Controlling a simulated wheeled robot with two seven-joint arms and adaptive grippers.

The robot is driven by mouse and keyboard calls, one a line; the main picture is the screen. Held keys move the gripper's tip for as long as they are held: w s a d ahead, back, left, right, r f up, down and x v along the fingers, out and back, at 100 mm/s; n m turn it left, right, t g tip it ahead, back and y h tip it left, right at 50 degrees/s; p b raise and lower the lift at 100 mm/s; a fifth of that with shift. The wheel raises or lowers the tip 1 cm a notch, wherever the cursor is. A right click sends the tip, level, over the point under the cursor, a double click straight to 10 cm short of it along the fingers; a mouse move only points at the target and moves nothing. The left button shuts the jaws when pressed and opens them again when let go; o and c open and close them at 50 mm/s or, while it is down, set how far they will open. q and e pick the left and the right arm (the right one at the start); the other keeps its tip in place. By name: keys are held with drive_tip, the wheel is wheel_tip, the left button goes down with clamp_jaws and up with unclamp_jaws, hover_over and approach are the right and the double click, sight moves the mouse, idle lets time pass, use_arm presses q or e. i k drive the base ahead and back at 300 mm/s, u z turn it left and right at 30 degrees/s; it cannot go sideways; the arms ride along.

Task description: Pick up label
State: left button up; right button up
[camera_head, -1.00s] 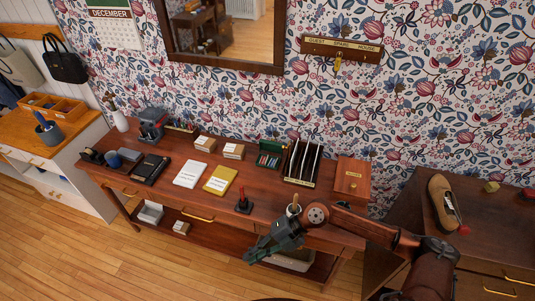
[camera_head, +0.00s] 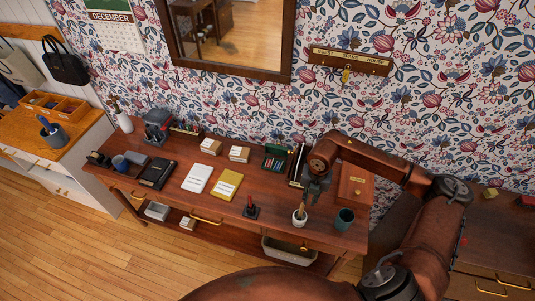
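I cannot pick out a loose label for certain at this size. A wooden box (camera_head: 354,187) with a small yellow plate on its front stands at the right end of the desk. The dark letter sorter (camera_head: 293,167) stands left of it, mostly hidden behind my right gripper. My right gripper (camera_head: 314,194) points down over the desk, in front of the sorter and left of the box. Its fingers are small and dark, and I cannot tell if they are open or hold anything. My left gripper is not in view.
A white cup (camera_head: 299,217) with a brush and a teal cup (camera_head: 344,219) stand close to my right gripper. A stamp (camera_head: 251,209), yellow book (camera_head: 226,184) and white book (camera_head: 197,178) lie further left. A key rack (camera_head: 348,61) hangs above.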

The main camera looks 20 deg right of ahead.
sight(269, 162)
drive_tip(key=i, duration=1.15)
